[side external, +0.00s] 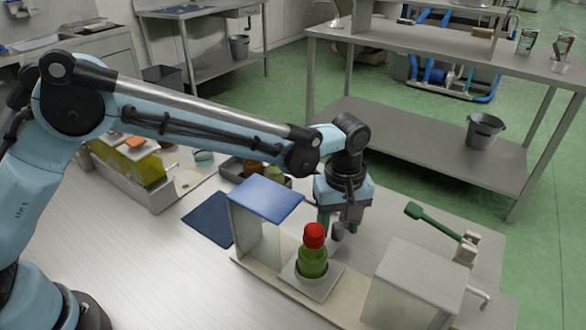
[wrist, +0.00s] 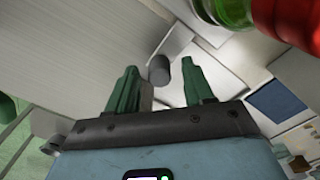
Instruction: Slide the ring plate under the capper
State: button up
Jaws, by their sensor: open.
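The ring plate (side external: 290,277) is a pale square plate carrying an upright green bottle (side external: 313,262) with a red cap (side external: 314,235). It rests on a long cream base board between a blue-topped stand (side external: 265,198) and a whitish box (side external: 415,280). I cannot tell for sure which is the capper. A grey peg (side external: 338,232) stands behind the bottle; it also shows in the wrist view (wrist: 160,69). My gripper (side external: 339,228) is open, pointing down, with its green fingers (wrist: 159,78) either side of the peg's line. Contact with the peg is not visible.
A lever with a green handle (side external: 432,219) stands at the right. A tray of yellow-filled containers (side external: 135,165) and a dark box (side external: 245,168) lie farther back. The front left of the table is clear.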

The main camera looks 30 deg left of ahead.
jog(key=shift+f, duration=0.2)
jog(key=shift+c, duration=0.2)
grip_shut()
jog(key=a, duration=0.4)
jog(key=shift+a, duration=0.1)
jog(key=shift+o, duration=0.2)
grip_release()
